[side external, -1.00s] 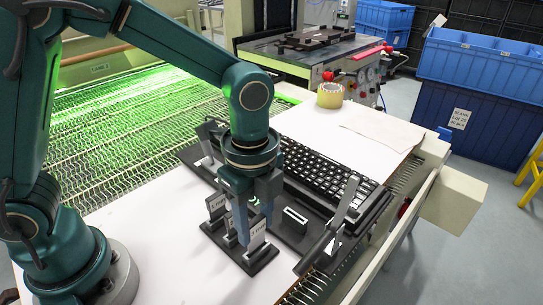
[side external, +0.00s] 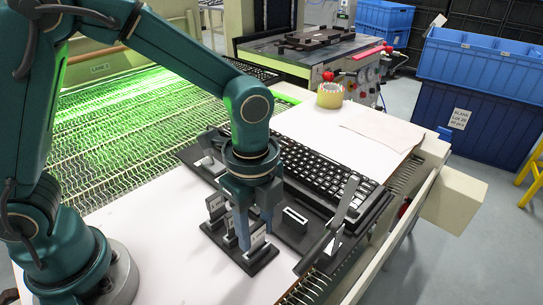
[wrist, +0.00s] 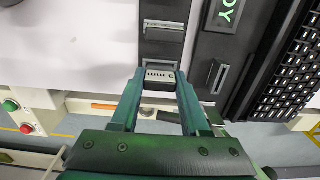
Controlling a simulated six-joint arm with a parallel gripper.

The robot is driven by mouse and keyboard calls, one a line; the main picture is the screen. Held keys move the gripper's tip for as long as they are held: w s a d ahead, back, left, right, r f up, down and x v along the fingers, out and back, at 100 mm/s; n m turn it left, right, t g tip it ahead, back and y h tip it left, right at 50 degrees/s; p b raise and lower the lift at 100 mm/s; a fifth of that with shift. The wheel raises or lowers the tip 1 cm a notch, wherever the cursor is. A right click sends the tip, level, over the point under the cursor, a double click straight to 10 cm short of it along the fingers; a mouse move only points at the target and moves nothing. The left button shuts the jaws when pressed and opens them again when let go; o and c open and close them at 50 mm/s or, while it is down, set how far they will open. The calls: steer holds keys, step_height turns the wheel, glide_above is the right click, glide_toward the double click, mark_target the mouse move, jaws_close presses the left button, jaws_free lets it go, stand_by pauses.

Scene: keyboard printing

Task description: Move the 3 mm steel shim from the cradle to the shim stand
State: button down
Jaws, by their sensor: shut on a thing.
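My gripper (side external: 257,222) is shut on the 3 mm steel shim (side external: 258,239), a pale upright plate with a dark label.
Other labelled shims (side external: 215,205) stand in the stand behind the held one. The white table (side external: 170,250) is clear left of the stand.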

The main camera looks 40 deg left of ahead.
mark_target(255, 227)
steer(key=shift+c, duration=1.6)
jaws_free()
steer(key=shift+f, duration=0.1)
steer(key=shift+r, duration=2.6)
